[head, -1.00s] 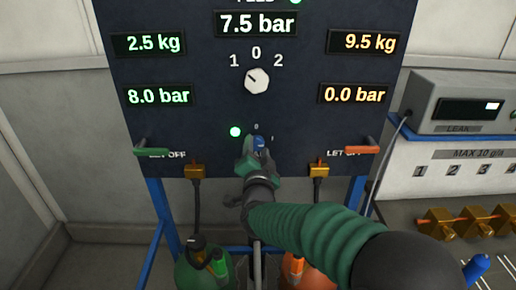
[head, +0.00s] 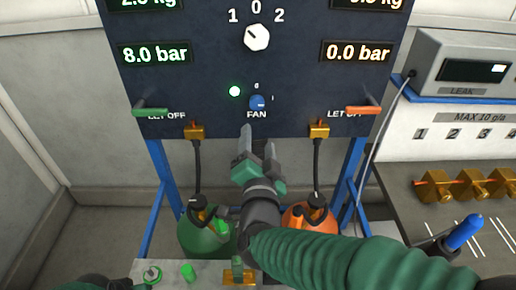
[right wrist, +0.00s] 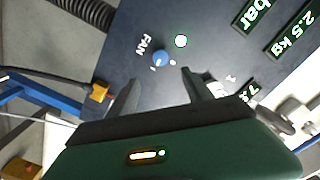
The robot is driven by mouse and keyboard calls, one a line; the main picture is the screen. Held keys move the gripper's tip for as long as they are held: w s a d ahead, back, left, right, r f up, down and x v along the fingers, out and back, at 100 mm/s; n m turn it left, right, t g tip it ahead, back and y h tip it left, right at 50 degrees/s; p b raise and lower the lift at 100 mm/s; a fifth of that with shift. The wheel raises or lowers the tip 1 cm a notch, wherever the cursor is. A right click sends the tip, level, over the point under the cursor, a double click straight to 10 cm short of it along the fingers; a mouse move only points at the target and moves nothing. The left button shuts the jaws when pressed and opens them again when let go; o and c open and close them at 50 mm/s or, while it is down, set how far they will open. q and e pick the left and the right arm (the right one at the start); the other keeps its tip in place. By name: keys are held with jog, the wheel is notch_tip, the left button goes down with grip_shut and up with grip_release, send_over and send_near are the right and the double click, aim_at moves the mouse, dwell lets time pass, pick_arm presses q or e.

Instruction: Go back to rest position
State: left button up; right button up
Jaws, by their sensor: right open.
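My right gripper (head: 258,145) is in front of the lower part of the dark panel, just below the blue FAN knob (head: 257,102). Its two fingers are apart with nothing between them. In the right wrist view the open fingers (right wrist: 158,92) point at the panel, and the blue knob (right wrist: 160,58) is beyond them, apart from them. A lit green lamp (head: 234,91) is beside the knob. My left gripper is not clearly in view; a dark green shape shows at the bottom left edge of the head view.
The panel (head: 290,85) has a green lever (head: 150,111) and an orange lever (head: 363,110). Below stand a green bottle (head: 205,238) and an orange bottle (head: 308,218). A leak meter (head: 465,70) and brass fittings (head: 470,186) are on the right. Free space lies left of the panel.

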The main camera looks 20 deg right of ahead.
jog(key=shift+v, duration=1.1)
jog(key=shift+w+f, duration=0.1)
